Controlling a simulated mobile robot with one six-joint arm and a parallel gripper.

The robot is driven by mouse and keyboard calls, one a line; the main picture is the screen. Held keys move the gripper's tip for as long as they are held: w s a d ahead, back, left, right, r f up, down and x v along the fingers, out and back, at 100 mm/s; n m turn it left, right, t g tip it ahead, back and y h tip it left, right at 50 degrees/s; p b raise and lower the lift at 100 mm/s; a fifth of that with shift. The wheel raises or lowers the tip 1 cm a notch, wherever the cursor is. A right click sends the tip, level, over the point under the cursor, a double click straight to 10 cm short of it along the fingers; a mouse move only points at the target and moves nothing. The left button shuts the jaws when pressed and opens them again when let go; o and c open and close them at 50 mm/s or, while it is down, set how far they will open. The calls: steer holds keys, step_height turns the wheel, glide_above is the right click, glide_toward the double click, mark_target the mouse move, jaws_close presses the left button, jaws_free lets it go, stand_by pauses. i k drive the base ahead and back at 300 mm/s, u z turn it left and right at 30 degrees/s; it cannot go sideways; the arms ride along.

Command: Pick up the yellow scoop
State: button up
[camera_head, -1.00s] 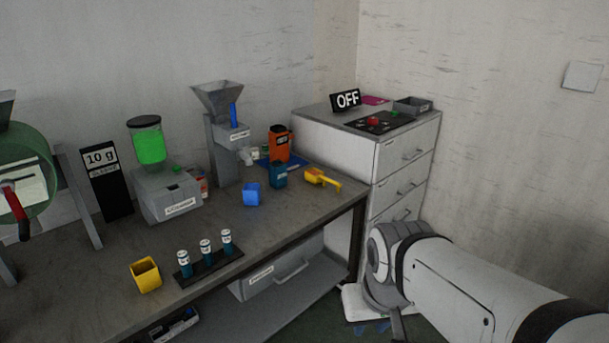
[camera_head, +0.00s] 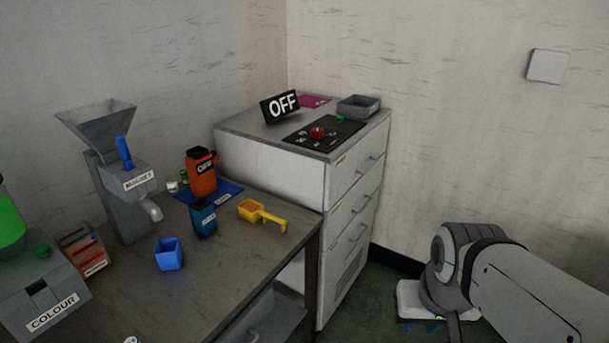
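The yellow scoop (camera_head: 262,214) lies on the grey workbench (camera_head: 222,270) near its right end. Its cup is at the left, with some reddish content or inner colour showing, and its handle points right toward the bench edge. My arm is at the lower right, low beside the drawer cabinet and well apart from the scoop. My gripper (camera_head: 437,318) is partly in view at the arm's lower end, over the floor. Its fingers are not clear enough to tell whether it is open or shut.
A dark blue container (camera_head: 203,219) stands just left of the scoop, and an orange container (camera_head: 202,174) stands behind. A blue cup (camera_head: 169,254) is nearer. The white drawer cabinet (camera_head: 271,160) rises behind the scoop, bearing an OFF sign (camera_head: 280,106). Floor between cabinet and arm is clear.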

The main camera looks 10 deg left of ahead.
mark_target(250, 209)
steer(key=z, duration=0.05)
steer(key=i, duration=1.05)
steer(key=u, duration=0.4)
steer(key=k, duration=0.9)
steer(key=u, duration=0.1)
steer(key=i, duration=1.4)
steer(key=z, duration=0.05)
